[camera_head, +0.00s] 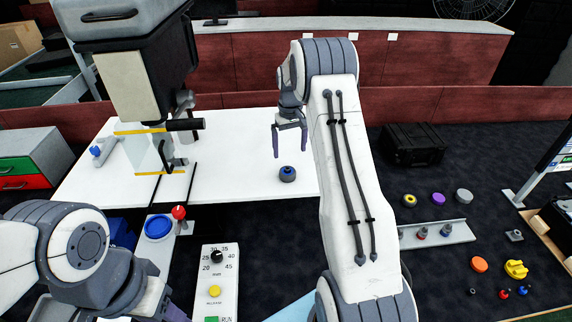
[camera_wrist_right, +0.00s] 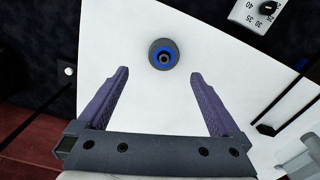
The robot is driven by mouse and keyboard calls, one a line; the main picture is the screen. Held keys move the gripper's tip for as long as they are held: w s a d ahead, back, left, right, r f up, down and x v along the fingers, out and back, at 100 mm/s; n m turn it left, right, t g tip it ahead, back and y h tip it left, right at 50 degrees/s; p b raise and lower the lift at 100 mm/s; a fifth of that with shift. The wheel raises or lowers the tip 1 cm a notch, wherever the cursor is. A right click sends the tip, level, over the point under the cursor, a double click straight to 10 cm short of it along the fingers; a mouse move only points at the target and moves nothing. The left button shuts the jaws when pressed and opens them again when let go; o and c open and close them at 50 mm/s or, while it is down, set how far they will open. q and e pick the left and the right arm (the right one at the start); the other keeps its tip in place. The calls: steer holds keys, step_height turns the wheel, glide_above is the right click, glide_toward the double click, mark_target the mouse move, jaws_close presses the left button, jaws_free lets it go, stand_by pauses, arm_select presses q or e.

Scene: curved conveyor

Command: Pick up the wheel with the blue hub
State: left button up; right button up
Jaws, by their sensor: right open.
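The wheel with the blue hub (camera_head: 287,174) is a small dark grey wheel lying flat on the white table (camera_head: 240,180). In the right wrist view the wheel (camera_wrist_right: 163,54) shows from above, its blue ring around a dark centre. My right gripper (camera_head: 290,150) is open and empty, behind and above the wheel. In the right wrist view its purple fingers (camera_wrist_right: 160,78) are spread wide, and the wheel lies ahead of the tips, about midway between them. My left arm shows at the lower left; its gripper jaws cannot be made out.
A grey machine (camera_head: 135,85) stands at the table's left. A dial panel (camera_head: 216,285) and a blue round dish (camera_head: 158,227) are in front. A yellow-hubbed wheel (camera_head: 409,200), a purple disc (camera_head: 438,199) and a black case (camera_head: 412,145) lie right. The table around the blue-hubbed wheel is clear.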

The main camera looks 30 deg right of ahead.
mark_target(287, 168)
steer(key=f, duration=0.1)
steer(key=f+p, duration=0.1)
steer(key=f, duration=0.1)
steer(key=shift+w+a+f, duration=0.15)
steer(key=shift+a+f, duration=0.1)
steer(key=shift+a, duration=0.1)
steer(key=shift+f+p, duration=0.5)
step_height(287, 168, down, 3)
steer(key=shift+f+p, duration=0.2)
steer(key=shift+p, duration=1)
steer(key=shift+f, duration=0.6)
steer(key=c, duration=1.4)
